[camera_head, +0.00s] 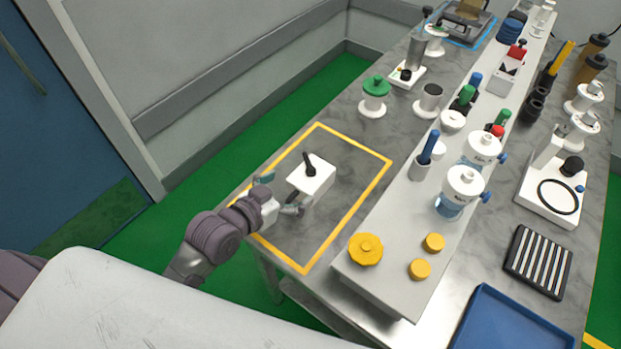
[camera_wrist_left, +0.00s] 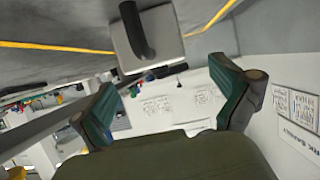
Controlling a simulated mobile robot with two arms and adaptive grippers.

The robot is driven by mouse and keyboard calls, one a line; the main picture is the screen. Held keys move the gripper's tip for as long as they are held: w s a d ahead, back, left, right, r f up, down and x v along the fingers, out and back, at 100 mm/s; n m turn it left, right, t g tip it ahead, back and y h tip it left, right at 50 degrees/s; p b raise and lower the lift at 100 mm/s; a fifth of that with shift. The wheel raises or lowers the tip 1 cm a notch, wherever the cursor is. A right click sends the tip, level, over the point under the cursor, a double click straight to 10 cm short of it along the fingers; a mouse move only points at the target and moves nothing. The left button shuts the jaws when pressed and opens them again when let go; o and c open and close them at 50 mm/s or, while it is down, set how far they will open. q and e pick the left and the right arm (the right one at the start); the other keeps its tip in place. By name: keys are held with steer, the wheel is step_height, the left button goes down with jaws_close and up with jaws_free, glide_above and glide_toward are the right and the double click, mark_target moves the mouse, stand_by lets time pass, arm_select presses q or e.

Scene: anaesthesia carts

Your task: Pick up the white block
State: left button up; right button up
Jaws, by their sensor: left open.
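The white block (camera_head: 314,180) stands inside the yellow-taped rectangle on the grey marbled table, with a black handle (camera_head: 309,161) on its top. My left gripper (camera_head: 279,192) is open at the block's left side, with its fingers pointing toward it. In the left wrist view the white block (camera_wrist_left: 149,40) with its dark handle shows at the top centre, beyond the two green-padded fingertips (camera_wrist_left: 170,105). Nothing is between the fingers. Whether a finger touches the block cannot be told. My right gripper is not in view.
A raised grey shelf (camera_head: 384,268) with yellow caps, bottles and cups runs along the right of the taped area. A green-topped white item (camera_head: 374,97) stands behind it. A blue tray (camera_head: 508,325) and a black rack (camera_head: 538,262) lie at the right. The taped area around the block is clear.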

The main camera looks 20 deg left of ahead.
mark_target(303, 182)
arm_select(q)
steer(key=shift+x, duration=1.1)
steer(key=shift+w+d+f+p, duration=0.15)
steer(key=shift+w+d+p, duration=0.15)
steer(key=shift+w, duration=0.15)
steer(key=x, duration=0.4)
steer(key=shift+w+d+f+p, duration=0.1)
steer(key=shift+d+f+p, duration=0.05)
steer(key=shift+d+p, duration=0.15)
steer(key=shift+a, duration=0.1)
steer(key=shift+c, duration=0.2)
steer(key=c, duration=1.2)
